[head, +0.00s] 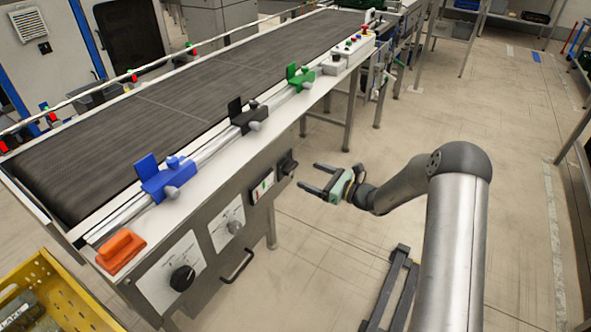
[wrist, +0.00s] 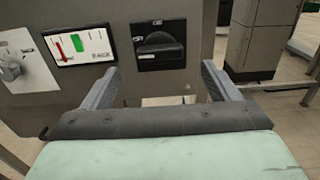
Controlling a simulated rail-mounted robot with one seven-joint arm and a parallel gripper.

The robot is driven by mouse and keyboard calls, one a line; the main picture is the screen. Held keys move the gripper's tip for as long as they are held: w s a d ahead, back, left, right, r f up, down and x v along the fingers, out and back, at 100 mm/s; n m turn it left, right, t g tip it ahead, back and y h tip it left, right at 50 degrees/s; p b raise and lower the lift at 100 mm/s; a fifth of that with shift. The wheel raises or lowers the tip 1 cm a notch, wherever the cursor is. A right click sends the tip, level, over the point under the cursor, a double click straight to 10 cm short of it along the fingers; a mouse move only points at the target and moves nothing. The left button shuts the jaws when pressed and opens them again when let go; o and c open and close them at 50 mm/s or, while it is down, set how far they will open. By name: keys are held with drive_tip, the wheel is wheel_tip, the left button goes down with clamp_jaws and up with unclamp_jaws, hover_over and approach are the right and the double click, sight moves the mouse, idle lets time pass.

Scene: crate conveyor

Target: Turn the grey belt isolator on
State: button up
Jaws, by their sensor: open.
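The belt isolator (head: 288,166) is a dark rotary switch at the right end of the conveyor's front panel. In the wrist view the isolator (wrist: 160,45) shows a dark grey, nearly black handle on a black plate. Its handle looks roughly horizontal; its small markings are too blurred to read. My gripper (head: 309,175) is open and empty, in front of the panel and apart from the switch. In the wrist view my gripper's fingers (wrist: 160,72) stand wide apart, one to each side below the switch, with a gap between them and the panel.
Left of the isolator are a red-green gauge (wrist: 82,47), a grey knob (head: 235,227), a black knob (head: 182,278) and a bar handle (head: 238,267). Blue (head: 168,180), black and green clamps line the rail above. A yellow crate (head: 62,295) stands lower left. Floor on the right is mostly clear.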

sight(294, 169)
drive_tip(key=x, duration=0.6)
drive_tip(key=shift+w+a, duration=0.2)
drive_tip(key=shift+a, duration=0.15)
drive_tip(key=c, duration=1)
